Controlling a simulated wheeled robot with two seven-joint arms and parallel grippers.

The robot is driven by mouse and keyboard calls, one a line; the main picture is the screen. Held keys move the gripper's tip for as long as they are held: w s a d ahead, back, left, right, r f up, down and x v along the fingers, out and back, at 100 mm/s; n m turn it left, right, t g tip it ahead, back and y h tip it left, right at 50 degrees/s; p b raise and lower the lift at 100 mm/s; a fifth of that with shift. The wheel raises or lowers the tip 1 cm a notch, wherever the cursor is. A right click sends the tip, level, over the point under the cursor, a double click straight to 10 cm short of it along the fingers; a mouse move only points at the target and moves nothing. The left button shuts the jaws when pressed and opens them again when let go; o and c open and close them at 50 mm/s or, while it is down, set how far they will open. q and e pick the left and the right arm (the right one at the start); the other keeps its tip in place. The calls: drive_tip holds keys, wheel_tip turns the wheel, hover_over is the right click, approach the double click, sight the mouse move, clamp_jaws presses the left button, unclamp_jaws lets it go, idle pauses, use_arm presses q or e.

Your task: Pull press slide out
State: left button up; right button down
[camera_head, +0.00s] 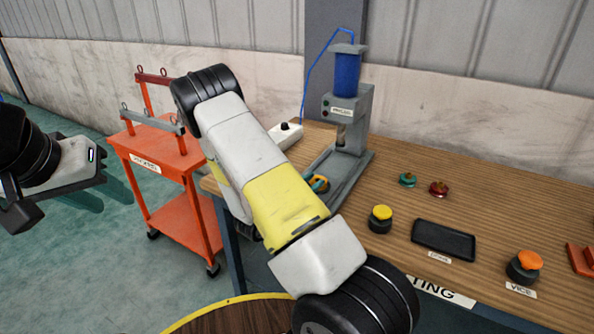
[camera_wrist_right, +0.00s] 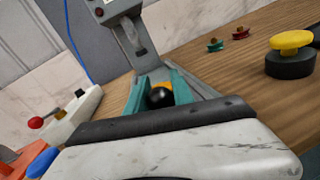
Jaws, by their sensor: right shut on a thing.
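The press (camera_head: 347,108), with a blue cylinder on top, stands on the workbench. Its base track runs toward me in the head view and shows in the right wrist view (camera_wrist_right: 200,82). My right gripper (camera_wrist_right: 158,100) has its teal fingers on either side of the slide's black ball knob (camera_wrist_right: 160,97), shut on it at the front of the press. Some orange shows just behind the knob. In the head view my right arm hides most of this gripper; only a bit of teal and orange shows beside the arm. My left gripper (camera_head: 105,194) hangs empty at the far left, fingers apart.
An orange cart (camera_head: 180,220) with lifting bars stands left of the workbench (camera_head: 480,215). On the bench are a yellow-topped knob (camera_head: 380,219), a black tray (camera_head: 443,240), an orange-topped knob (camera_head: 524,266) and small teal (camera_head: 407,180) and red (camera_head: 438,188) parts. A white switch box (camera_head: 285,135) sits behind my arm.

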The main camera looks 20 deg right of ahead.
drive_tip(key=c, duration=1.1)
unclamp_jaws()
drive_tip(key=v, duration=0.8)
